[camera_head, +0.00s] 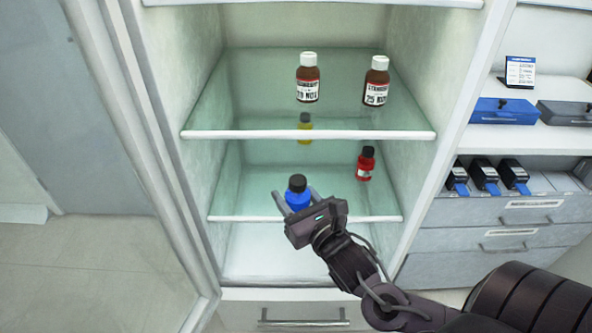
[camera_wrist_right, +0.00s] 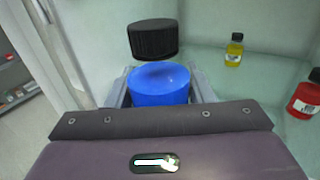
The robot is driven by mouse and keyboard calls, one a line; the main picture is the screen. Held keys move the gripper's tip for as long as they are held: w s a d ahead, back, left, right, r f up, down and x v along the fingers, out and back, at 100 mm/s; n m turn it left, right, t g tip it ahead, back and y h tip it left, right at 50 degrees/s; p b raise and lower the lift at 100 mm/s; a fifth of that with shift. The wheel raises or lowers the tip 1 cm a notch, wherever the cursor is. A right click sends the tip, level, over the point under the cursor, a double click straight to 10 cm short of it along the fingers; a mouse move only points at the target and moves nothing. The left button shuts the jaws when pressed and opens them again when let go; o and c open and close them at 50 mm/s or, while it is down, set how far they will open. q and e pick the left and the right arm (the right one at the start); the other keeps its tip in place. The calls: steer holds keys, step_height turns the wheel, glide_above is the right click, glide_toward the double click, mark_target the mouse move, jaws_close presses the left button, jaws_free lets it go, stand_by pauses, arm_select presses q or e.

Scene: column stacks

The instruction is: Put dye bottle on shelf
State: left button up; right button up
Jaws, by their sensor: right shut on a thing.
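A blue dye bottle (camera_head: 298,200) with a black cap is between the fingers of my right gripper (camera_head: 296,203). The gripper is shut on its body. The bottle looks upright at the front of the lower glass shelf (camera_head: 240,212), near its white front edge. I cannot tell whether its base touches the shelf. In the right wrist view the blue bottle (camera_wrist_right: 160,83) stands between the two fingers (camera_wrist_right: 161,88), its lower part hidden by the gripper. My left gripper is not in view.
On the lower shelf, a yellow bottle (camera_head: 305,128) stands at the back and a red bottle (camera_head: 365,165) at the right. Two brown bottles (camera_head: 308,80) (camera_head: 376,84) stand on the upper shelf (camera_head: 240,115). The lower shelf's left part is clear. Cabinet walls flank both sides.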

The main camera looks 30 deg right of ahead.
mark_target(305, 206)
steer(key=f+b, duration=0.1)
steer(key=d+f+b, duration=0.2)
steer(key=f, duration=0.1)
steer(key=shift+s, duration=0.3)
steer(key=shift+d, duration=0.2)
steer(key=w+d, duration=0.3)
steer(key=w, duration=0.2)
steer(key=w+d+f, duration=0.1)
steer(key=w+d, duration=0.2)
steer(key=w, duration=0.3)
steer(key=w+d+f, duration=0.1)
steer(key=w+d, duration=0.3)
steer(key=w, duration=0.2)
steer(key=shift+f, duration=0.15)
steer(key=shift+s+d+f, duration=0.1)
steer(key=shift+f, duration=0.35)
step_height(305, 206, down, 3)
steer(key=shift+f+b, duration=0.15)
steer(key=shift+b, duration=0.3)
steer(key=shift+f, duration=0.25)
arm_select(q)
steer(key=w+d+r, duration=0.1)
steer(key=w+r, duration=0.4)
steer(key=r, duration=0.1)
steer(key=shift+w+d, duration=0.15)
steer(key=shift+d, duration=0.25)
